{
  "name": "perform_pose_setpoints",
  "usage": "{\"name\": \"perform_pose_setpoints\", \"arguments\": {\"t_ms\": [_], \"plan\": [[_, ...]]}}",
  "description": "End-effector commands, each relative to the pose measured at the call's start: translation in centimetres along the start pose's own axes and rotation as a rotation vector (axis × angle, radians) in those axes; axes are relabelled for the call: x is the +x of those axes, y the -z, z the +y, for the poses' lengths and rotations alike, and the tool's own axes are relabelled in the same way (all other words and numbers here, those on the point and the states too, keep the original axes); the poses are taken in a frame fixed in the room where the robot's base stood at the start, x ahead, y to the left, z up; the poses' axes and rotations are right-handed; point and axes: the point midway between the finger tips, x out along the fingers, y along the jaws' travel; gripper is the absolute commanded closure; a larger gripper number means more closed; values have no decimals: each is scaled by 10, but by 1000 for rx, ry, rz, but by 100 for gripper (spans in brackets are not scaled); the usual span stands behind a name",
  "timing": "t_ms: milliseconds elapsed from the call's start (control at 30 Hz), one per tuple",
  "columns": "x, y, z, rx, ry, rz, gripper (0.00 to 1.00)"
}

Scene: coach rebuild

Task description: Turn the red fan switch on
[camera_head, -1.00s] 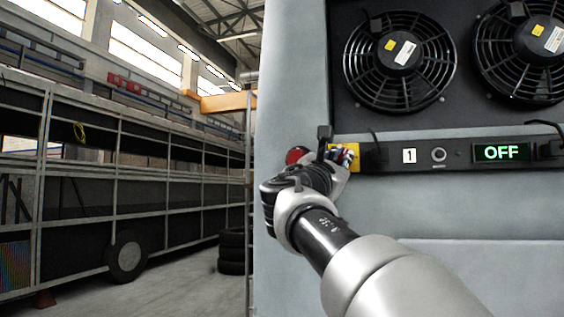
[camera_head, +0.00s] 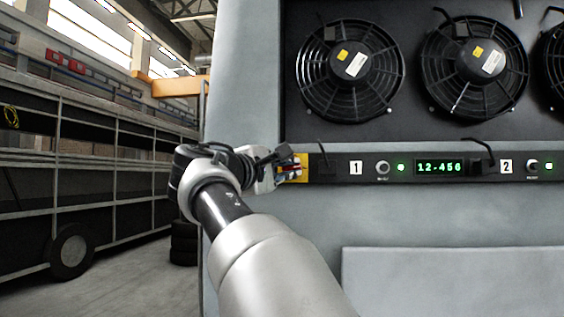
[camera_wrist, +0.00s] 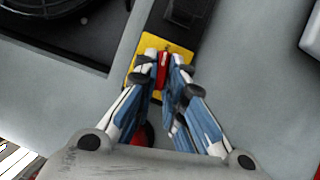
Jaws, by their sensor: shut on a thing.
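The red fan switch (camera_wrist: 162,70) shows in the wrist view as a narrow red handle on a yellow plate (camera_wrist: 180,55). My gripper (camera_wrist: 163,68) has its two fingers shut on the red handle, one on each side. In the head view my gripper (camera_head: 290,166) reaches from the left to the yellow plate (camera_head: 303,162) at the left end of the black control strip (camera_head: 435,166). The handle is mostly hidden by the fingers there. The strip's display (camera_head: 440,168) reads "12-456" in green, and small green lights glow beside the knobs.
Round fans (camera_head: 350,68) sit in a dark recess above the strip. Black cables stick out along the strip. A round red part (camera_wrist: 140,133) shows partly behind my fingers in the wrist view. The floor at the left is open, with stacked tyres (camera_head: 185,242) beside the panel.

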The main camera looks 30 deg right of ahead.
Motion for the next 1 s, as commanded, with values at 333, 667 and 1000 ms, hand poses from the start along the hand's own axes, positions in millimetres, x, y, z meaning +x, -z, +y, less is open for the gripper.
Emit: {"name": "perform_pose_setpoints", "arguments": {"t_ms": [333, 667, 1000], "plan": [[0, 0, 3, 140, 58, 0, 100], [0, 0, 2, 170, 70, 0, 100], [0, 0, 2, 170, 70, 0, 84]]}}
